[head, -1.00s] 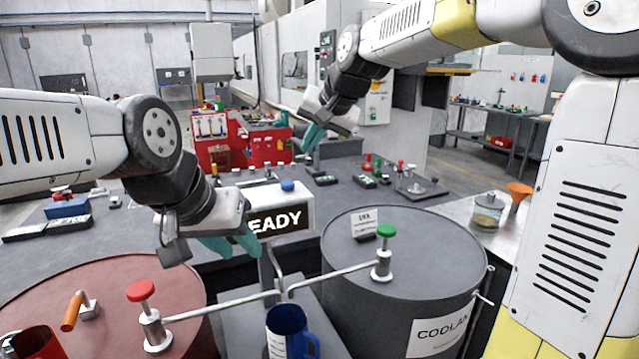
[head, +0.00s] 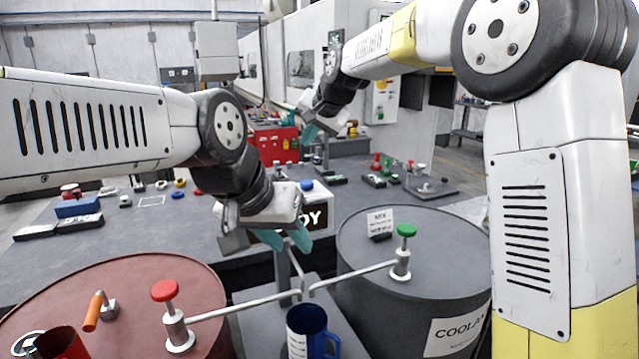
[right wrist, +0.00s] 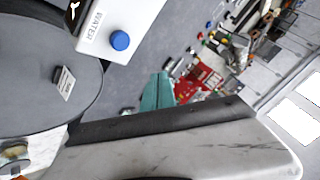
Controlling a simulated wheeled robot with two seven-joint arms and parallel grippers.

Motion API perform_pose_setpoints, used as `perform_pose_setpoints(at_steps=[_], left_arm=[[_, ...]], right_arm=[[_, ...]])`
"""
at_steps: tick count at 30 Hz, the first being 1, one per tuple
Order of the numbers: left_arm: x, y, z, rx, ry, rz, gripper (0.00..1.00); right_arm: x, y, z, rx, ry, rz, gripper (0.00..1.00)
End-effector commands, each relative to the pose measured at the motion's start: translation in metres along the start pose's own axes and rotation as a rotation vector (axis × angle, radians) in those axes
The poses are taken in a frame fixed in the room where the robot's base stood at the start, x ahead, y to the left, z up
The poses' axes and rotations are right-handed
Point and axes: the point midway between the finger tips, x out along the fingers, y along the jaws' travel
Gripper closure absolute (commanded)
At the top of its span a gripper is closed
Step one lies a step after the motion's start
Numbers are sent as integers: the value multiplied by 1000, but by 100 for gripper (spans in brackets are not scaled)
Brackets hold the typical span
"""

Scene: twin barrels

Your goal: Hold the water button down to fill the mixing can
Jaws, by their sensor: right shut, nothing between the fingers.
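The blue water button (head: 307,185) sits on top of the white box with the display (head: 315,217). In the right wrist view the button (right wrist: 120,40) is beside the word WATER. The blue mixing can (head: 310,334) stands between the barrels, near the ends of the two spouts; its bottom is cut off. My left gripper (head: 284,239) is open and empty in front of the display, below the button, and hides part of its word. My right gripper (head: 311,131) is shut and empty, above and beyond the button. Its teal fingertips (right wrist: 158,90) are apart from the button.
A red barrel (head: 75,285) with a red-topped valve (head: 165,292) is at left. A grey coolant barrel (head: 440,250) with a green-topped valve (head: 405,231) is at right. A red mug (head: 62,343) is at lower left. Small items stand on the grey table behind.

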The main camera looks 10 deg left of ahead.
Motion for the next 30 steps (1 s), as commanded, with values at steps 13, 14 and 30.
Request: perform_pose_setpoints(at_steps=[13, 14, 30], left_arm=[[0, 0, 0, 0, 0, 0, 64], [0, 0, 0, 0, 0, 0, 64], [0, 0, 0, 0, 0, 0, 64]], right_arm=[[41, 31, 31, 0, -3, 2, 100], [44, 32, 32, 0, -3, 2, 100], [58, 42, 42, 0, -1, 0, 100]])
